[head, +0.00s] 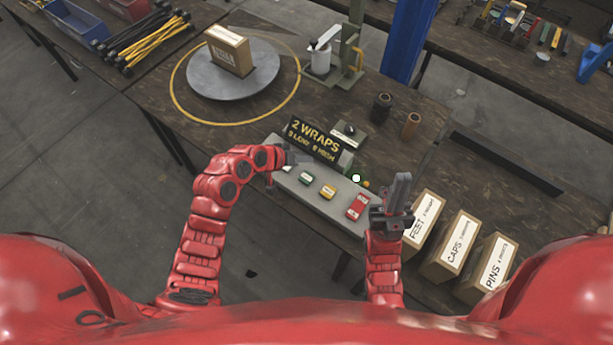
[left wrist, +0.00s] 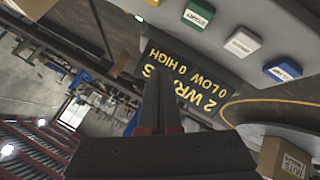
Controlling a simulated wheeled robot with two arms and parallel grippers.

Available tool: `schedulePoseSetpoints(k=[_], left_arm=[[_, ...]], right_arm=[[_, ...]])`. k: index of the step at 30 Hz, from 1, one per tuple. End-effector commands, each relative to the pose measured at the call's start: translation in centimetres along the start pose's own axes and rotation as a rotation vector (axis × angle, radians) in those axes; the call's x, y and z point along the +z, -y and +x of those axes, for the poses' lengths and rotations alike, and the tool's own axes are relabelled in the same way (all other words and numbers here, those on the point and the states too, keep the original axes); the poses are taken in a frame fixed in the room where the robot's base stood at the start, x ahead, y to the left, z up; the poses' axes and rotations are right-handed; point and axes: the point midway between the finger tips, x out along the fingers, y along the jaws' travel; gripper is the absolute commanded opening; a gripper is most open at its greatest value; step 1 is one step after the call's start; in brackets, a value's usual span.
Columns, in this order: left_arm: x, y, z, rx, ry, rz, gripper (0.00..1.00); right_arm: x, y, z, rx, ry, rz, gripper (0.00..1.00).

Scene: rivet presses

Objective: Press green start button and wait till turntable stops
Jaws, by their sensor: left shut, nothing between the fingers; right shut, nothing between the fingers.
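The grey control panel (head: 340,205) carries a row of coloured buttons. Its green button (head: 305,177) sits left of the yellow button (head: 327,191) and the red button (head: 358,206). The green button also shows at the top of the left wrist view (left wrist: 199,13). My left gripper (head: 308,158) is shut and empty near the panel's left end, behind the green button and apart from it. The turntable (head: 215,92) is a grey disc with a cardboard box (head: 229,50) on it. My right gripper (head: 402,182) is shut and empty, right of the red button.
A black sign (head: 315,139) reading "2 WRAPS 0 LOW 0 HIGH" stands behind the buttons, close to my left gripper. A yellow ring (head: 178,107) surrounds the turntable. Labelled boxes (head: 455,247) stand at the right. A green stand (head: 352,60) is behind.

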Motion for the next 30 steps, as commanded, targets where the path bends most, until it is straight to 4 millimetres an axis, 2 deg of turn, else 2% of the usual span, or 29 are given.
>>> schedulePoseSetpoints(k=[8, 18, 23, 30], left_arm=[[1.4, 1.3, 2.0, 0.001, 0.001, -0.001, 0.0], [3.9, 3.9, 5.4, 0.0, -0.001, -0.001, 0.0], [4.3, 4.3, 6.0, 0.001, -0.001, 0.0, 0.0], [4.3, 4.3, 6.0, 0.0, -0.002, 0.0, 0.0]], right_arm=[[0.3, 0.1, -1.7, 0.0, 0.0, 0.0, 0.0], [0.9, 0.2, -5.1, 0.0, 0.0, 0.0, 0.0], [1.0, 0.3, -5.8, 0.0, 0.0, 0.0, 0.0], [1.0, 0.3, -5.7, 0.0, 0.0, 0.0, 0.0]])
